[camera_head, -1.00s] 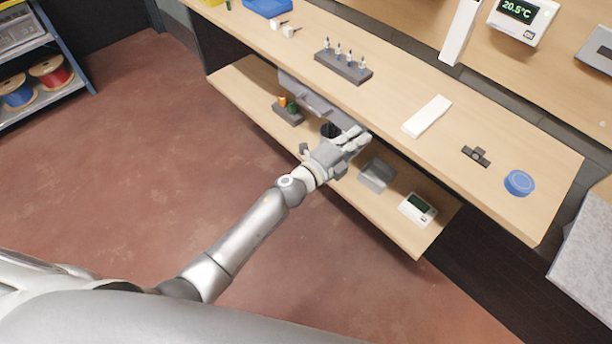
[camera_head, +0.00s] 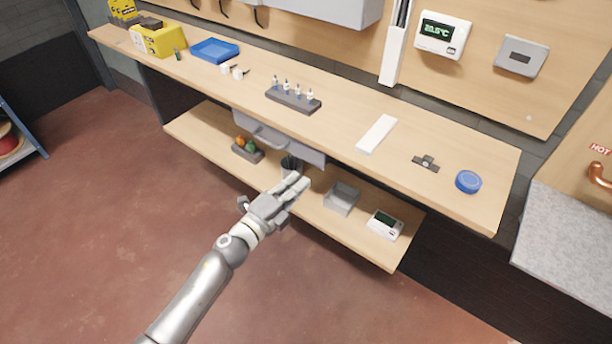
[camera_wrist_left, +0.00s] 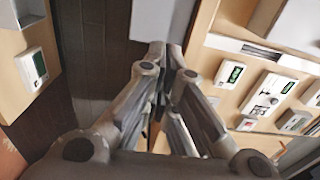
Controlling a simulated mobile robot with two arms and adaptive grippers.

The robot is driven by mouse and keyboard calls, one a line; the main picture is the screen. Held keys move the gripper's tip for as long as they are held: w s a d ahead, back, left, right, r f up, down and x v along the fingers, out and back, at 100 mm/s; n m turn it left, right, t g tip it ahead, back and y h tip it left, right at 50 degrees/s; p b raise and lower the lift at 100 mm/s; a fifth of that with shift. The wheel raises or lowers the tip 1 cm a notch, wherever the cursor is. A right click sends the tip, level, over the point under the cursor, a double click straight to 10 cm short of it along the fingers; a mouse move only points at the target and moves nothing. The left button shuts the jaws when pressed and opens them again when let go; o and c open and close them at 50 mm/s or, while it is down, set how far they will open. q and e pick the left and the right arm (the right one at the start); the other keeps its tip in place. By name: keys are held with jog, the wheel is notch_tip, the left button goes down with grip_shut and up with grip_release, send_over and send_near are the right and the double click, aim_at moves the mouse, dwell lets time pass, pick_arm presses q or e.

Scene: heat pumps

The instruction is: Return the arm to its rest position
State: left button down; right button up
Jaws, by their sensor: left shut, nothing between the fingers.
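My left arm (camera_head: 205,290) reaches in from the bottom left of the head view. Its gripper (camera_head: 297,184) is shut and empty, in front of the lower shelf and below the workbench edge. The gripper's fingers partly cover a dark cup (camera_head: 291,166) on the shelf. In the left wrist view the closed fingers (camera_wrist_left: 165,62) meet at the centre, with nothing between them. My right gripper is not in view.
The workbench (camera_head: 335,125) carries a holder with small bottles (camera_head: 293,98), a blue tray (camera_head: 214,50) and a blue round lid (camera_head: 468,181). The lower shelf (camera_head: 330,222) holds a grey bin (camera_head: 342,198) and a thermostat (camera_head: 385,224). The red floor (camera_head: 90,220) at left is clear.

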pick_arm(q)
jog(key=v, duration=0.6)
jog(key=s+a+f+n+g+y, duration=0.2)
jog(key=s+a+f+n, duration=0.15)
jog(key=f, duration=0.65)
jog(key=s+a+f+n+g+y, duration=0.1)
jog(key=s+a+f+n+y, duration=0.3)
jog(key=f, duration=0.6)
jog(key=s+a+f+n+g+y, duration=0.1)
jog(key=s+a+f+n+g, duration=0.3)
jog(key=f, duration=0.6)
jog(key=s+a+f+n+g+y, duration=0.2)
jog(key=s+f+n, duration=0.4)
jog(key=s+f, duration=0.6)
jog(key=s+f+n+g, duration=0.2)
jog(key=s+f, duration=0.1)
jog(key=s, duration=0.7)
jog(key=s+f+n+g, duration=0.2)
jog(key=s+f+g, duration=0.1)
jog(key=s, duration=0.8)
jog(key=shift+s+f+y, duration=0.15)
jog(key=shift+f+y, duration=0.15)
jog(key=shift+f, duration=0.4)
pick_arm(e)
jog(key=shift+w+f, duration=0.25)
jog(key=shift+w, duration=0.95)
pick_arm(q)
jog(key=shift+n, duration=0.25)
